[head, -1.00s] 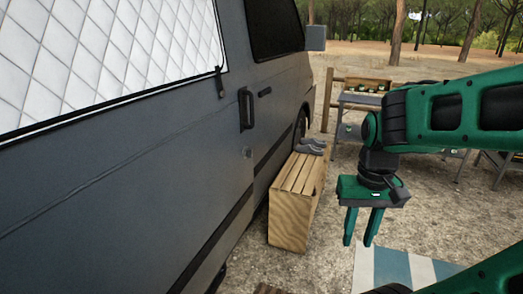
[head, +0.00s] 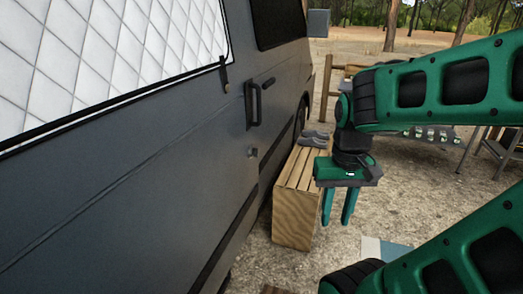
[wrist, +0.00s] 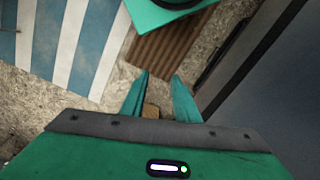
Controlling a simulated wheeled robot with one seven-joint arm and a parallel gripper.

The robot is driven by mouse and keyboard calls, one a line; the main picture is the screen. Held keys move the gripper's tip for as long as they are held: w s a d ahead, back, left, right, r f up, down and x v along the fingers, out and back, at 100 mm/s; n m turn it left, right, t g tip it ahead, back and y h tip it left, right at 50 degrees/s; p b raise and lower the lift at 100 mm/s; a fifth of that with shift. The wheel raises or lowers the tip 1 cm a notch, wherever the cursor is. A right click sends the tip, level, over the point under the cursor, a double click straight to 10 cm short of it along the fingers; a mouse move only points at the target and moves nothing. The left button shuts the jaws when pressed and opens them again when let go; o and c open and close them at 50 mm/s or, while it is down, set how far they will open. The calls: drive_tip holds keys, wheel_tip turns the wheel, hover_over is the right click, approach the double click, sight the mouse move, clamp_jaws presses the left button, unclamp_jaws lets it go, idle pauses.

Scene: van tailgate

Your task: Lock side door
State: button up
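The van's grey side door (head: 150,170) fills the left of the head view and looks closed. It has a black upright handle (head: 253,105) and a small round lock (head: 253,153) below it. My gripper (head: 336,222) hangs pointing down, right of the lock and apart from the door, in front of the wooden crate in the picture. Its two green fingers are apart with nothing between them. In the wrist view the gripper (wrist: 161,76) also shows a gap between its fingertips, above the ground. The van's dark side (wrist: 275,85) is at the right there.
A slatted wooden crate (head: 292,215) stands beside the van with grey shoes (head: 313,139) on top. A striped blue and white mat (wrist: 60,45) and a brown ribbed mat (wrist: 165,48) lie on the gravel. A table with small items (head: 440,136) stands behind my arm.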

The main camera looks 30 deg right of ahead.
drive_tip(key=w+d+f+n+y, duration=0.1)
drive_tip(key=w+f+n, duration=0.15)
drive_tip(key=w, duration=0.45)
drive_tip(key=w+d+f+n, duration=0.1)
drive_tip(key=w+n, duration=0.2)
drive_tip(key=w, duration=0.4)
drive_tip(key=n+t+y, duration=0.9)
drive_tip(key=t+y, duration=0.1)
drive_tip(key=t, duration=0.4)
approach(255, 152)
drive_tip(key=r+x, duration=0.1)
drive_tip(key=x, duration=0.5)
drive_tip(key=shift+w+r, duration=0.25)
drive_tip(key=shift+w, duration=0.2)
drive_tip(key=shift+m, duration=0.25)
drive_tip(key=shift+c, duration=0.3)
clamp_jaws()
